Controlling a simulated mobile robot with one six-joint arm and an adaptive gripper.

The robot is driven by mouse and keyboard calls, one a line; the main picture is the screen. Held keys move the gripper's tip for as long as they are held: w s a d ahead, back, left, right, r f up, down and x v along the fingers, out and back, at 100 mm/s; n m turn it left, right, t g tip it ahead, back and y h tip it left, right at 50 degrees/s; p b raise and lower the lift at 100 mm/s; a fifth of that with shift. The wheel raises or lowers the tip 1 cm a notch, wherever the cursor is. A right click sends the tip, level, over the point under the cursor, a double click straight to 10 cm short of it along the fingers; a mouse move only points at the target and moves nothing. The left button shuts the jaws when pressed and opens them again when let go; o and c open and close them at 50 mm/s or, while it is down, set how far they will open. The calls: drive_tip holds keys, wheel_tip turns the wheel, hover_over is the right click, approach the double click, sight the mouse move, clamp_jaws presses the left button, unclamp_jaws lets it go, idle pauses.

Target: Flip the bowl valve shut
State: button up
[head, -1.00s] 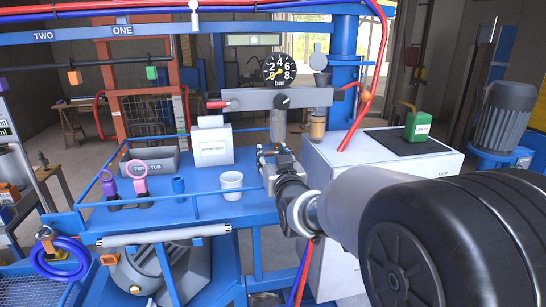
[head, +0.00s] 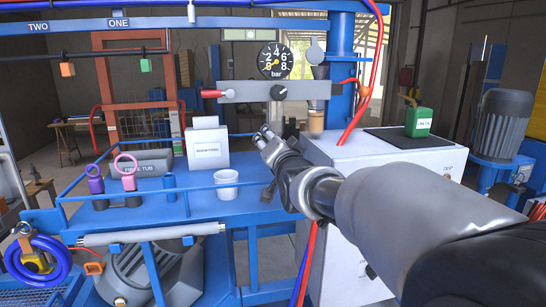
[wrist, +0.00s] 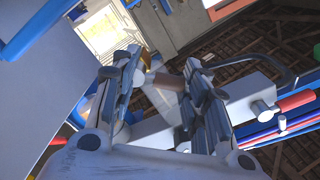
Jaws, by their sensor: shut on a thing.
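The air unit is a grey manifold (head: 240,93) with a round pressure gauge (head: 275,62) above it. A pale, clear bowl (head: 278,119) hangs under its middle, and an amber bowl (head: 316,120) hangs at its right end. My gripper (head: 264,135) points up and left, with its fingertips at the lower part of the pale bowl. In the wrist view the two fingers of my gripper (wrist: 160,85) stand apart around something between them. The bowl valve cannot be made out; the fingers cover that spot. The manifold crosses behind the fingers in the wrist view.
A red-handled valve (head: 214,93) is at the manifold's left end. A white cup (head: 227,181) and a white box (head: 208,148) stand on the blue bench (head: 190,208) left of my gripper. A white cabinet (head: 350,235) with a green can (head: 419,122) stands to the right.

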drive_tip(key=shift+w+d+r+m, duration=0.15)
drive_tip(key=shift+d+m, duration=0.15)
drive_tip(key=shift+m, duration=1.25)
drive_tip(key=shift+d+r+m, duration=0.2)
drive_tip(key=shift+d+m, duration=0.05)
drive_tip(key=shift+m, duration=1.35)
drive_tip(key=shift+w+d+r+m, duration=0.15)
drive_tip(key=shift+d+m, duration=0.15)
drive_tip(key=shift+m, duration=1.25)
drive_tip(key=o, duration=1)
drive_tip(key=shift+o, duration=0.2)
drive_tip(key=shift+s, duration=0.15)
drive_tip(key=v, duration=1.2)
